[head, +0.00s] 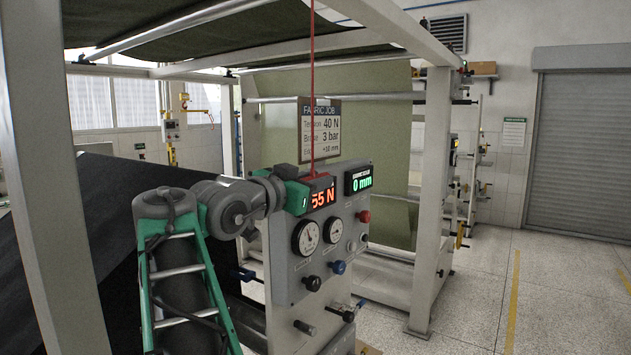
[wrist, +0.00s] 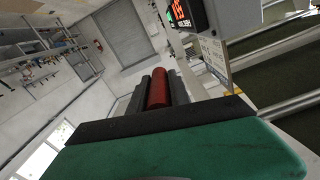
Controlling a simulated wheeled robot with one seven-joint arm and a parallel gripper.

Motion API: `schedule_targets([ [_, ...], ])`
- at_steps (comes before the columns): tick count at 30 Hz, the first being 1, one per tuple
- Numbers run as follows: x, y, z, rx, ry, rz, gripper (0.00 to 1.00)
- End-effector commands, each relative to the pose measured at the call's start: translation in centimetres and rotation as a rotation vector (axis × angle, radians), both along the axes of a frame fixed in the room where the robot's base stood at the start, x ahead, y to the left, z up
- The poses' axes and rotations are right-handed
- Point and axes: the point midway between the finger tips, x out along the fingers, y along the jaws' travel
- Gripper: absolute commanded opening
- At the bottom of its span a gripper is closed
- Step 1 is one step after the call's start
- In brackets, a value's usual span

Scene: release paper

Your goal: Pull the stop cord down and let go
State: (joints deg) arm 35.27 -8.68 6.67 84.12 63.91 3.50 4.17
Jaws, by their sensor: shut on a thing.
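The red stop cord (head: 312,80) hangs straight down from the overhead frame, in front of the job sign. Its lower end meets a red handle (head: 320,180) at my gripper (head: 312,190), in front of the control panel. In the wrist view the red handle (wrist: 158,88) lies between my gripper's two dark fingers (wrist: 160,84), which are shut on it. The rest of the cord is not clear in the wrist view. My green arm reaches up from the lower left to the handle.
The grey control panel (head: 284,255) with dials and knobs stands just behind and below my gripper. Its red display is partly covered; the other display (head: 358,180) reads 0 mm. A white frame post (head: 431,200) stands to the right, with open floor (head: 560,290) beyond.

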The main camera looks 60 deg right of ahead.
Motion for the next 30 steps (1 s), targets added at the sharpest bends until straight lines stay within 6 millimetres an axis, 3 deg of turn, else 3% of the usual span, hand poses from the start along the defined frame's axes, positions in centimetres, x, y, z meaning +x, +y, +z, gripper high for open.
schedule_targets([
  [5, 0.0, 0.0, -0.3, 0.001, 0.0, -0.001, 0.0],
  [14, 0.0, 0.0, -4.3, 0.001, 0.001, -0.002, 0.0],
  [23, 0.0, -0.1, -4.2, 0.003, 0.003, -0.003, 0.0],
  [24, 0.0, -0.1, -4.2, 0.003, 0.003, -0.003, 0.25],
  [30, 0.0, -0.1, -4.1, 0.002, 0.002, -0.002, 0.41],
])
